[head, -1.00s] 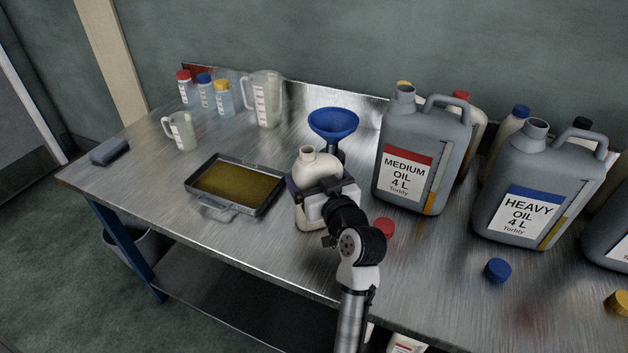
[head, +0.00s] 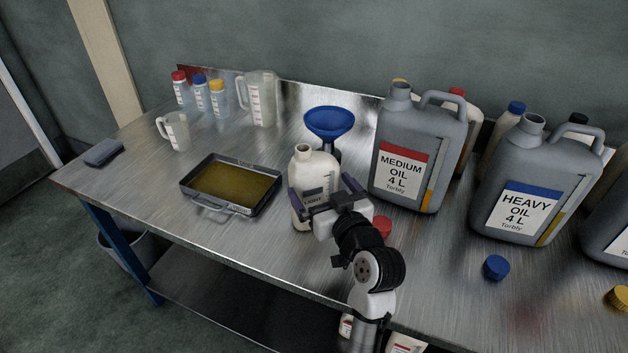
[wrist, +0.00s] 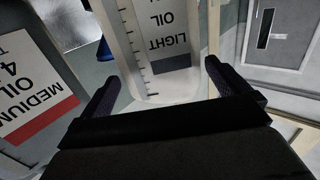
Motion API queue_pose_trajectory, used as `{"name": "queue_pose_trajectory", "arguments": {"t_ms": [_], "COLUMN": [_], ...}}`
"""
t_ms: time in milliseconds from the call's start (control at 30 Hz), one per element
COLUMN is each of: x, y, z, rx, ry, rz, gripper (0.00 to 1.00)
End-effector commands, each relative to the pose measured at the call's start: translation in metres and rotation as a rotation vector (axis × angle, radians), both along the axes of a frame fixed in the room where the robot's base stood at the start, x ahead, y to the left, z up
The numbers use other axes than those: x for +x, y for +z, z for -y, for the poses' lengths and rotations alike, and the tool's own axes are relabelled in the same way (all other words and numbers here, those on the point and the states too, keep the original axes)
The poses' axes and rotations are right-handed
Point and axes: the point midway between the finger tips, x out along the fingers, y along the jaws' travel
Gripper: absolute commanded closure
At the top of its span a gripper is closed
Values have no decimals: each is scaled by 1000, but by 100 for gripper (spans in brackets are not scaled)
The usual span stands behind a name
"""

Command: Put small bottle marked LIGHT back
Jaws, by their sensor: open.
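The small bottle marked LIGHT (head: 316,174) is cream-white, uncapped and upright on the metal bench, just left of the MEDIUM OIL can. In the wrist view the two dark fingers (wrist: 168,86) stand apart on either side of the bottle's image. I cannot tell whether either finger touches it.
A blue funnel (head: 329,124) stands behind the bottle. The MEDIUM OIL can (head: 431,139) and HEAVY OIL can (head: 533,178) are to the right. A red cap (head: 382,226) lies close to my gripper. An oil-filled tray (head: 191,180) sits left. Jugs and small bottles stand back left.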

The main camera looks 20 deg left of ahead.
Motion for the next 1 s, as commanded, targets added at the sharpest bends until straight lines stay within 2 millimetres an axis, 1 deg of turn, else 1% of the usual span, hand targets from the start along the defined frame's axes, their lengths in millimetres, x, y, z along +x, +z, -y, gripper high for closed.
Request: {"name": "queue_pose_trajectory", "arguments": {"t_ms": [33,100,133,167,300,567,767,833,867,933,967,1000], "x": [-9,-22,-27,-28,-36,-44,-44,-44,-43,-39,-37,-37], "y": [-3,-2,0,6,6,4,3,6,10,30,43,66], "z": [11,23,27,27,36,43,44,41,38,24,14,-1], "rx": [1,1,-2,-2,-2,-1,-1,5,11,45,68,110], "ry": [-5,-5,-4,0,1,1,0,0,0,-3,-5,-7], "rz": [1,1,0,-5,-5,-1,1,8,18,65,98,152], "gripper": [0,0,0,0,0,0,0,0,0,0,0,0]}}
